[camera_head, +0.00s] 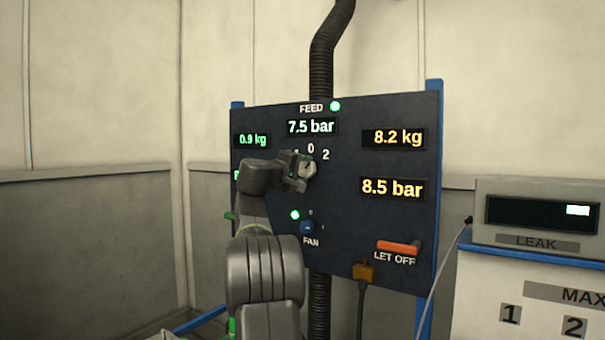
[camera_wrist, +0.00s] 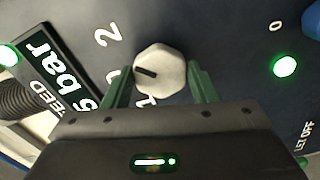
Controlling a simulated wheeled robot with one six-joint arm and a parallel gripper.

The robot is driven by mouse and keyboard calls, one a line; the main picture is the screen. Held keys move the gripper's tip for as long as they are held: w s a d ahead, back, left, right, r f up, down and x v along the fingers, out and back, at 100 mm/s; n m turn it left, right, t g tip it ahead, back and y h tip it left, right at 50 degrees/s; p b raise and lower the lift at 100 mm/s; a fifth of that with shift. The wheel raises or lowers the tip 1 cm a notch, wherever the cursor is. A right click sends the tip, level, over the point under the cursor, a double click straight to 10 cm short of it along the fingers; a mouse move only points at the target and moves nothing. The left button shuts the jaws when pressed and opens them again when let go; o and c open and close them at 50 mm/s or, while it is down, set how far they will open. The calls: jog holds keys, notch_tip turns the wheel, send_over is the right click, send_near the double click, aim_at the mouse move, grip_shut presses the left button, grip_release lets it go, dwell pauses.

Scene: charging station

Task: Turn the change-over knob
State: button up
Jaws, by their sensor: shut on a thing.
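The change-over knob (camera_head: 309,170) is a pale, many-sided knob on the dark panel, below the FEED readout. In the wrist view the knob (camera_wrist: 164,64) has a short dark pointer mark, turned roughly toward the middle label, which reads as 0 in the head view. The 2 is beside it; the 1 is partly covered. My gripper (camera_head: 300,168) reaches the knob from the left and covers part of it.
The dark panel (camera_head: 345,232) carries a blue FAN knob (camera_head: 307,227), an orange LET OFF lever (camera_head: 398,247) and lit readouts, including FEED 7.5 bar (camera_head: 311,126). A black hose (camera_head: 323,60) runs above the panel. A LEAK box (camera_head: 535,218) stands at the right.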

jog(key=shift+f, duration=0.15)
jog(key=o, duration=1)
jog(key=b+v, duration=0.2)
jog(key=v, duration=1.1)
jog(key=shift+s+a+b, duration=0.25)
jog(key=shift+s+b, duration=0.05)
jog(key=shift+s, duration=0.05)
jog(key=p+x, duration=0.2)
jog(key=x, duration=1.2)
jog(key=shift+p, duration=0.35)
jog(key=shift+s, duration=0.1)
